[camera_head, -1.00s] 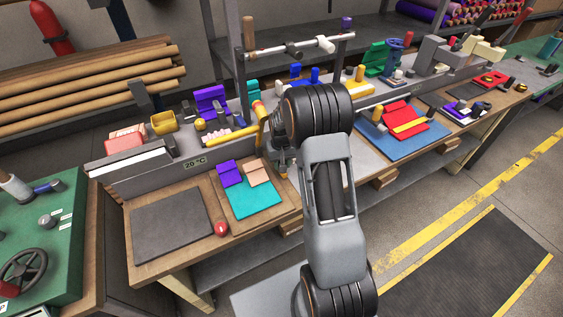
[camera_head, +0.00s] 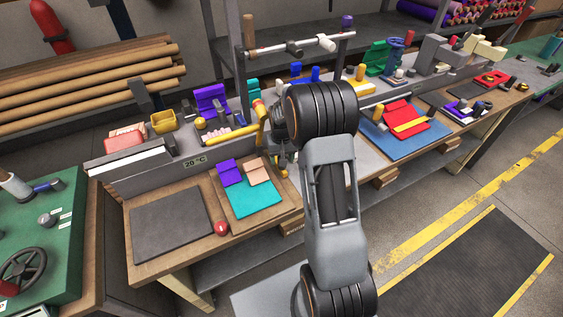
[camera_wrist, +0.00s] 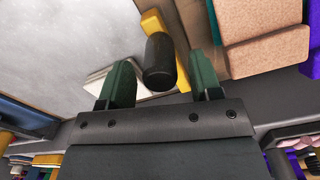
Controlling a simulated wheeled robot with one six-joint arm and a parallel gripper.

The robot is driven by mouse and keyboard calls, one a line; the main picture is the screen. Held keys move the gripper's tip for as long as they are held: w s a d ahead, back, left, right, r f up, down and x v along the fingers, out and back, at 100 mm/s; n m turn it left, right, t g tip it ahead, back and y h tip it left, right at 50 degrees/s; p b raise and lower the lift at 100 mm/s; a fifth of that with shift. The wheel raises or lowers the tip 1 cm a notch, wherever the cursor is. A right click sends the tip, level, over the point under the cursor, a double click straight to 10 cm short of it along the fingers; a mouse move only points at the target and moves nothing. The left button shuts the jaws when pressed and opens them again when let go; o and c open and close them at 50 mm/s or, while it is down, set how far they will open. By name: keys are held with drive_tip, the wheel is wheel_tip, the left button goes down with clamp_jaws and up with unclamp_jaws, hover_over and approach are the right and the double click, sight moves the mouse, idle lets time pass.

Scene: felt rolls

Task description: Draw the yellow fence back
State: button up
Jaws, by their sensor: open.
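The yellow fence (camera_wrist: 184,80) shows in the wrist view as a yellow bar partly hidden behind an upright black knob (camera_wrist: 159,62). My gripper (camera_wrist: 163,66) is open, with its two dark green fingers on either side of the knob. A gap shows between the knob and the left finger; the right finger is closer, and I cannot tell if it touches. In the head view my arm hides most of the gripper and fence; only a small yellow part (camera_head: 284,173) shows beside my wrist.
Peach blocks (camera_wrist: 265,50) lie close to the right finger in the wrist view. In the head view, a teal sheet (camera_head: 256,198) with purple and peach pieces lies left of my wrist. A red knob (camera_head: 221,228) stands near the front edge.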

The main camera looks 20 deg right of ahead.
drive_tip(key=shift+r+b, duration=0.3)
drive_tip(key=shift+r, duration=2.35)
